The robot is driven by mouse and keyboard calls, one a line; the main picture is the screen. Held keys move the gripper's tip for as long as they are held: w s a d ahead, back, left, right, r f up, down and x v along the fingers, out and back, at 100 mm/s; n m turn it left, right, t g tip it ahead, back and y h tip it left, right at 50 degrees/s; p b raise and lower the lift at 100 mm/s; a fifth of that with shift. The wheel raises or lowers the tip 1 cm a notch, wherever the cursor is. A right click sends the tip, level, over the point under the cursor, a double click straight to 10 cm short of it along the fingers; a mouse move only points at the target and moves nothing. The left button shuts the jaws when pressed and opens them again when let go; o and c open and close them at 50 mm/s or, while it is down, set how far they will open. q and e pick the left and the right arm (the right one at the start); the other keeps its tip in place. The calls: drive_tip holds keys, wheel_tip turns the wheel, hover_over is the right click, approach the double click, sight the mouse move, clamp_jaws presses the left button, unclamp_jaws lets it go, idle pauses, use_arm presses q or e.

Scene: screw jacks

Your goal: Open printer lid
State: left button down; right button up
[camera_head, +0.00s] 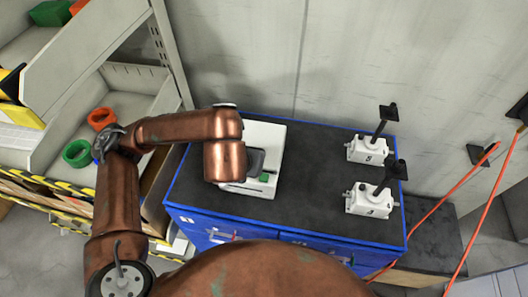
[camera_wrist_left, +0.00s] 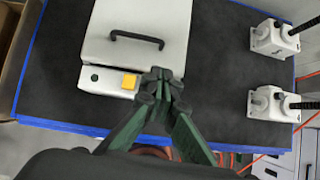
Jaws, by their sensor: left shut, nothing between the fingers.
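The white printer (camera_wrist_left: 133,60) stands on the dark table top, and its lid with a black bar handle (camera_wrist_left: 137,39) looks closed in the left wrist view. Its front strip carries a yellow-orange button (camera_wrist_left: 129,81). My left gripper (camera_wrist_left: 160,82) is shut and empty, fingertips at the printer's front right corner, just right of the button; I cannot tell whether they touch it. In the head view, my left arm covers much of the printer (camera_head: 265,135), and a small green patch shows at its front. My right gripper is not in view.
Two white screw jacks with black cranks, a rear one (camera_head: 368,150) and a front one (camera_head: 369,200), stand at the table's right. The blue-edged table (camera_head: 315,205) is clear between printer and jacks. A shelf (camera_head: 85,85) with bins stands left; a wall is behind.

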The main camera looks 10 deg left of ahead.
use_arm(q)
drive_tip(key=shift+y, duration=0.4)
drive_tip(key=x, duration=0.3)
drive_tip(key=a+p+x, duration=0.1)
drive_tip(key=x, duration=0.2)
drive_tip(key=p+x, duration=0.1)
drive_tip(key=x, duration=0.2)
drive_tip(key=shift+w+a+f, duration=0.15)
drive_tip(key=shift+w+f, duration=0.05)
drive_tip(key=shift+w, duration=0.2)
drive_tip(key=shift+w+f, duration=0.15)
drive_tip(key=shift+f, duration=0.1)
drive_tip(key=shift+w+r, duration=0.1)
drive_tip(key=shift+r, duration=0.1)
